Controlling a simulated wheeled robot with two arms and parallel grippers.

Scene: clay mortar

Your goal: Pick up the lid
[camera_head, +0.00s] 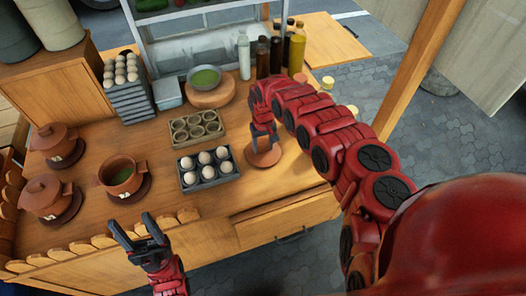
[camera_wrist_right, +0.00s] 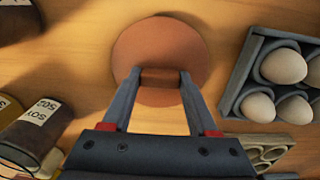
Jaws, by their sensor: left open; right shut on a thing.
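The reddish-brown round lid (camera_head: 263,157) is at the right part of the wooden counter, right of the egg tray. It also shows in the right wrist view (camera_wrist_right: 158,42). My right gripper (camera_head: 264,138) reaches down over the lid and is shut on its knob; in the wrist view its fingers (camera_wrist_right: 158,82) press the knob from both sides. I cannot tell whether the lid touches the counter. An open clay pot (camera_head: 119,178) with green contents stands at the left. My left gripper (camera_head: 139,232) is open and empty near the counter's front edge.
Two lidded clay pots (camera_head: 55,141) (camera_head: 45,196) stand at the far left. A tray of eggs (camera_head: 207,168) sits close left of the lid, with an empty cup tray (camera_head: 195,131) behind it.

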